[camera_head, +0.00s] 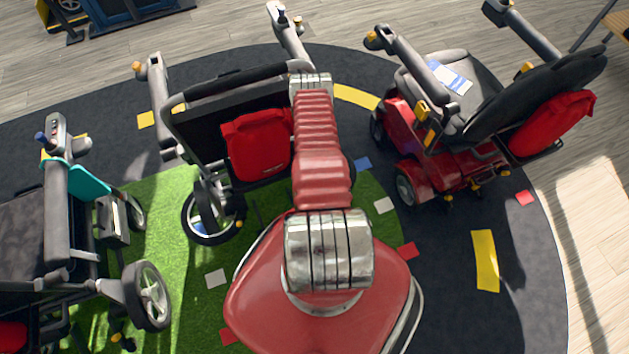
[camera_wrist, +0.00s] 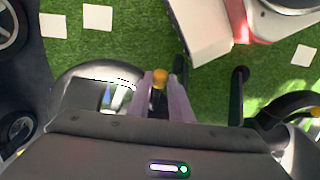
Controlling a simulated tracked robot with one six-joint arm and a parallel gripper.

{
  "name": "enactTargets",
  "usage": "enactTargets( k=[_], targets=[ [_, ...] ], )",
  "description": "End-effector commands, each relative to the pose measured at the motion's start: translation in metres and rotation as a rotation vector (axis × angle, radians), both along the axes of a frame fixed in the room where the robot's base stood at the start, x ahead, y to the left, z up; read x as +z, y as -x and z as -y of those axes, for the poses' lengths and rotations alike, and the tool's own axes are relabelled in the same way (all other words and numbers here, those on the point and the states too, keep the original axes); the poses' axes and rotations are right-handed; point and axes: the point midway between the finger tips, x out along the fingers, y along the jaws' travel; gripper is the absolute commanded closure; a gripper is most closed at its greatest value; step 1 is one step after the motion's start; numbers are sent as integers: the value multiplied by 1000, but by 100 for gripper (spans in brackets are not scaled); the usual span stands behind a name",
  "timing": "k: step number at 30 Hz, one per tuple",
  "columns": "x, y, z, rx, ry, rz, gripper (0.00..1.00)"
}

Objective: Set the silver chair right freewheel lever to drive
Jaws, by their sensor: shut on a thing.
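In the wrist view my gripper (camera_wrist: 163,92) is shut on the freewheel lever, whose orange knob (camera_wrist: 159,76) shows between the two pale fingers. The lever's lower part is hidden by the fingers, so I cannot read its setting. A rounded grey housing (camera_wrist: 75,92) is left of the fingers. In the head view a chair with grey arms, a black back (camera_head: 215,112) and a red bag stands at the middle, seen from behind. My arm covers its right side, and my gripper is hidden there. A small orange knob (camera_head: 239,223) shows low by its left wheel.
A red scooter chair (camera_head: 440,160) stands at the right. A dark chair with a teal armrest panel (camera_head: 88,181) stands at the left. Green turf (camera_head: 165,215) and dark flooring with coloured patches lie between them. Dark rods (camera_wrist: 237,95) stand right of the fingers.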

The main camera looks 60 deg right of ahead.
Motion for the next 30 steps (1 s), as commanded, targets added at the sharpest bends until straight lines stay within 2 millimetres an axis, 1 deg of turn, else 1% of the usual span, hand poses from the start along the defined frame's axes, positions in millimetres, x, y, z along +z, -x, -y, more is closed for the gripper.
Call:
enactTargets(
  k=[1,9,20,23,30],
  targets=[
    [1,-3,3,1,6,5,81],
    [1,0,2,-2,2,3,62],
    [4,1,2,-3,1,1,62],
    [9,1,1,-3,1,1,62],
    [33,1,2,-4,1,1,62]
  ],
)
